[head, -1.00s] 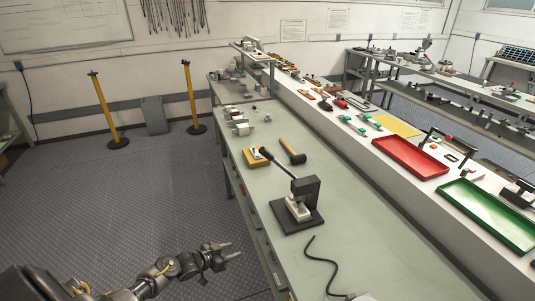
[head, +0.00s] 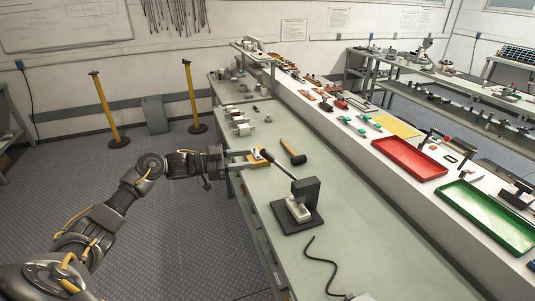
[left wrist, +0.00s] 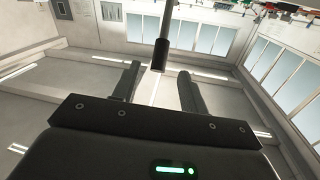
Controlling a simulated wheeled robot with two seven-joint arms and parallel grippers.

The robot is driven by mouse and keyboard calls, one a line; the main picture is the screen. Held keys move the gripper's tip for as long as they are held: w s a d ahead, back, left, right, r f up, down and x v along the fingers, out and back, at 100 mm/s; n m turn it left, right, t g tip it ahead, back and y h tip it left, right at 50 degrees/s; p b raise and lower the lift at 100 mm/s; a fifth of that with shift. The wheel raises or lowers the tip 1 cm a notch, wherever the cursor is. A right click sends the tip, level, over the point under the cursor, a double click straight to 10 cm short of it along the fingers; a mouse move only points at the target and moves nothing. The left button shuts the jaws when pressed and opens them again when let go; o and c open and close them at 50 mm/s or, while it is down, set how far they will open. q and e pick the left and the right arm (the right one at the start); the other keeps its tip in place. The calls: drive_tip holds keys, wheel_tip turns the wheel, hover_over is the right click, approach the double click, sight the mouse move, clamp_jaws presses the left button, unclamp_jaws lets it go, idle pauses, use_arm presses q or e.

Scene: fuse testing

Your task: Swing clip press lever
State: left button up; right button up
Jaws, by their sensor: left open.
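The clip press (head: 305,190) stands on a dark base plate on the bench, with a white block (head: 298,208) at its foot. Its lever (head: 284,165) slants up and to the left, ending in a black grip (head: 266,154). My left gripper (head: 252,160) is open at the bench's left edge, its fingers pointing right toward the grip. In the left wrist view, the grip (left wrist: 161,55) hangs in line with the gap between the open fingers (left wrist: 160,74). I cannot tell if the grip is between the fingertips or just beyond them. My right gripper is out of view.
A black cable (head: 318,262) lies nearer on the bench (head: 365,240). Red (head: 410,158) and green (head: 487,215) trays stand on the raised shelf.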

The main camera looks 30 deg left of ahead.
sight(268, 156)
use_arm(q)
drive_tip(key=p+x, duration=0.2)
drive_tip(key=x, duration=0.4)
drive_tip(key=shift+w+d+r, duration=0.1)
drive_tip(key=shift+r, duration=0.1)
drive_tip(key=shift+w+d+f+p, duration=0.2)
drive_tip(key=shift+w+d+p, duration=0.1)
drive_tip(key=shift+w+d, duration=0.3)
clamp_jaws()
